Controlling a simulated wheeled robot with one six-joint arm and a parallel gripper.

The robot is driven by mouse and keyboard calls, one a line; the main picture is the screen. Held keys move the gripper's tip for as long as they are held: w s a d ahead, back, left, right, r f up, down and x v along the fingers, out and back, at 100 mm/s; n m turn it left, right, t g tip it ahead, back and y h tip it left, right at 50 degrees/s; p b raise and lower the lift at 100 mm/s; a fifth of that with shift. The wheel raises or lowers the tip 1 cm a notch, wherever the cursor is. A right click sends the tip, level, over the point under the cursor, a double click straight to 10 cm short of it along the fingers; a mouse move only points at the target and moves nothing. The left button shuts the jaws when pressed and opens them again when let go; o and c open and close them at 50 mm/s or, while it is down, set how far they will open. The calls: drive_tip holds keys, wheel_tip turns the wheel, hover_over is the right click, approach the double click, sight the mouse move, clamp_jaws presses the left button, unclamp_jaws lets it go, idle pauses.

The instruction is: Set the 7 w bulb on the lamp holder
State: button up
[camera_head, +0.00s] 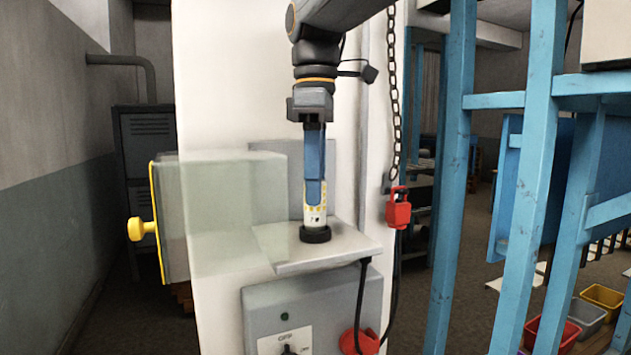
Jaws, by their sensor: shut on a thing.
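My gripper (314,155) points straight down at the middle of the head view, its blue fingers shut on the upper part of the 7 w bulb (315,208). The bulb is a pale upright cylinder with yellow marks and a dark "7" on its side. Its lower end is at the lamp holder (315,235), a black ring on a light grey shelf (350,249). The bulb stands over the ring and looks to meet it; whether it is fully seated I cannot tell. The fingers hide the bulb's top.
A clear guard box (230,210) with a yellow knob (136,229) stands left of the shelf. A grey switch box (262,305) is below. Blue posts (452,170) stand further right.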

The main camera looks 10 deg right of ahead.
drive_tip(key=shift+f, duration=0.35)
drive_tip(key=o, duration=0.8)
drive_tip(key=shift+c, duration=0.2)
drive_tip(key=shift+r, duration=0.1)
drive_tip(key=shift+r, duration=5.4)
